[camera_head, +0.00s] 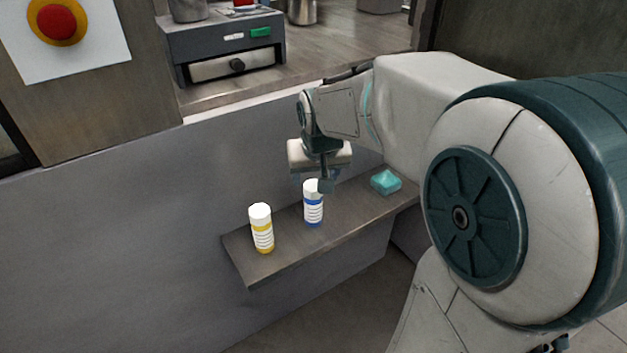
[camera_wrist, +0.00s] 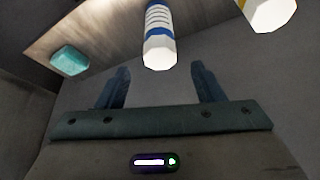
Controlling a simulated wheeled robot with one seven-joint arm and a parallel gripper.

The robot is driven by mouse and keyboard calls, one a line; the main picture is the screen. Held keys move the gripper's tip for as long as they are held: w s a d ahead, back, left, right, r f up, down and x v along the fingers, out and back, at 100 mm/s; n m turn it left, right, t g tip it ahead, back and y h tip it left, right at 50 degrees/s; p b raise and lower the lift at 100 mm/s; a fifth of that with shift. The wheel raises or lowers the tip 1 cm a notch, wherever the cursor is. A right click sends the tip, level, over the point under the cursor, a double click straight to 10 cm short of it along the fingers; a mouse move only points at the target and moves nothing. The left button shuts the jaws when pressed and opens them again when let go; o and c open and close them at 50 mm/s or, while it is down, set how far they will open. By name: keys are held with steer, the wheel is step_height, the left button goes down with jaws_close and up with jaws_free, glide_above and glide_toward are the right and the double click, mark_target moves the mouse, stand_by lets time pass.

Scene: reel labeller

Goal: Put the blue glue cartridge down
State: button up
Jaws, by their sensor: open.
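The blue glue cartridge (camera_head: 313,208), white-capped with a blue and white label, stands upright on the small shelf (camera_head: 284,262). My gripper (camera_head: 318,181) is just above and behind it, by its cap. In the wrist view the blue cartridge (camera_wrist: 159,36) lies ahead of the gap between the two fingers of my gripper (camera_wrist: 162,82). The fingers are spread apart with nothing between them. Part of the cap is hidden by a finger in the head view.
A yellow-labelled cartridge (camera_head: 261,228) stands to the left on the shelf. A teal block (camera_head: 386,182) lies to the right. A grey wall (camera_head: 130,240) backs the shelf. A dark machine with a drawer (camera_head: 222,48) sits on the counter above.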

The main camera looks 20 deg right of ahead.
steer(key=s+f+n+g, duration=0.1)
steer(key=s+f+g, duration=0.2)
steer(key=s, duration=1.5)
steer(key=shift+d+f, duration=0.3)
steer(key=shift+f, duration=0.05)
